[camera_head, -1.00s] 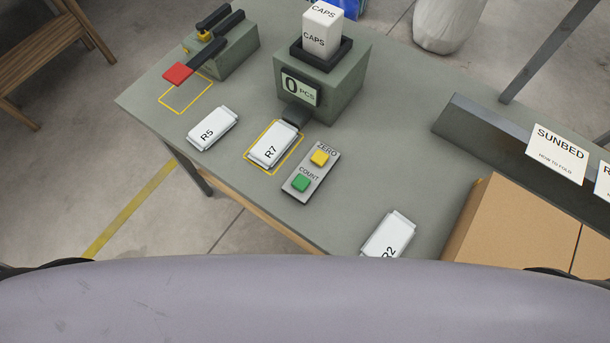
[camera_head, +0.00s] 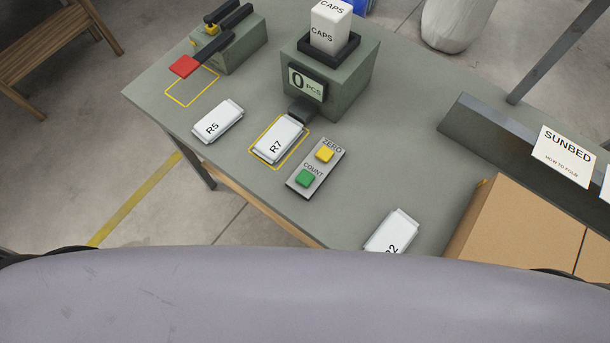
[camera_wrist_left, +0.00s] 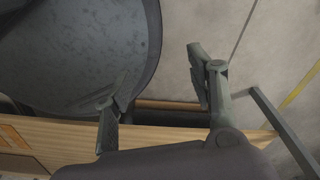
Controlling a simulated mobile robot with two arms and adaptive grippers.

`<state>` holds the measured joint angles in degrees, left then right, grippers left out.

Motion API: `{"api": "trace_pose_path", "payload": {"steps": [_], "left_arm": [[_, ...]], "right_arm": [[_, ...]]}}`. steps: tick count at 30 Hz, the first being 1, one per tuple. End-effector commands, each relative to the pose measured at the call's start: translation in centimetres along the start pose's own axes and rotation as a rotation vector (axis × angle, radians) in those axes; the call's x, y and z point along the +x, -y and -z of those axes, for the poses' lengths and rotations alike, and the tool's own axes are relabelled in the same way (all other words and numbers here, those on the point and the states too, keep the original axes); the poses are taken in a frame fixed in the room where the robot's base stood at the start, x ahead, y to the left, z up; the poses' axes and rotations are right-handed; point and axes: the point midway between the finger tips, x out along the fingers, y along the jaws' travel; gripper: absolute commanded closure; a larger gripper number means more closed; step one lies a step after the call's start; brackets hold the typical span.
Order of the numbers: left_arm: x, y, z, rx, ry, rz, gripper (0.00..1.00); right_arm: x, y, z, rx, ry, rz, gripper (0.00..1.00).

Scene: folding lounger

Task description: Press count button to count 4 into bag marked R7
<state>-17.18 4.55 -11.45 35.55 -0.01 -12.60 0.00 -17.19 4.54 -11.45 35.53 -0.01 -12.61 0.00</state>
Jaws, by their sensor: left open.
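The grey counting machine (camera_head: 338,90) stands on the table, its display (camera_head: 307,84) reading 0 PCS. The white bag marked R7 (camera_head: 279,139) lies in the yellow outline below the machine's chute. To its right is a button panel (camera_head: 317,169) with a green COUNT button (camera_head: 306,178) and a yellow ZERO button (camera_head: 325,153). My left gripper (camera_wrist_left: 155,95) shows in the left wrist view with its fingers apart and nothing between them, below table height as far as I can tell. Neither gripper shows in the head view.
A bag marked R5 (camera_head: 218,122) lies left of R7, and a bag marked R2 (camera_head: 391,232) lies near the front edge. A lever device with a red pad (camera_head: 185,66) stands at the back left. A cardboard box (camera_head: 520,225) occupies the right side.

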Motion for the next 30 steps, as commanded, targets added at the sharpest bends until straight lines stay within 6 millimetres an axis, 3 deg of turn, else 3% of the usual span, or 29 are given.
{"api": "trace_pose_path", "payload": {"steps": [22,30], "left_arm": [[0.00,0.00,-0.07,0.000,0.001,0.000,1.00],[0.00,0.00,-0.07,0.000,0.001,0.000,1.00]], "right_arm": [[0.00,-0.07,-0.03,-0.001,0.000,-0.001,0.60],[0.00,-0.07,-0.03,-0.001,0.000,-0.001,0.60]]}}
